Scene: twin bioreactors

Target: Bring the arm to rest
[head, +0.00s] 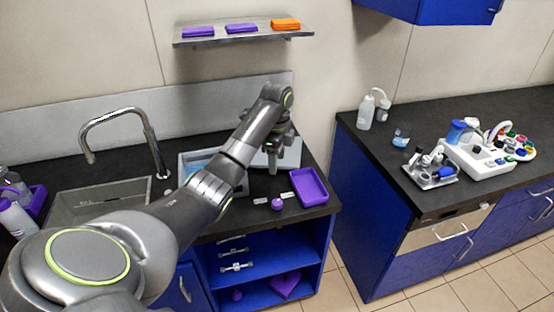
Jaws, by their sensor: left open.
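My left arm reaches in from the lower left, across the dark counter (318,208). My left gripper (287,163) is at its far end, pointing down above the counter's back right part, in front of a grey-white device (262,160). The gripper is open, and I see nothing held in it. The arm hides part of the counter and of a light tray with blue in it (188,165). My right gripper is not in view.
A purple tray (324,201) and a small purple round object (277,204) are near the counter's front right. A sink with a tall faucet (148,128) is at left. A shelf (215,40) hangs above. A second counter (400,200) holds lab equipment.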

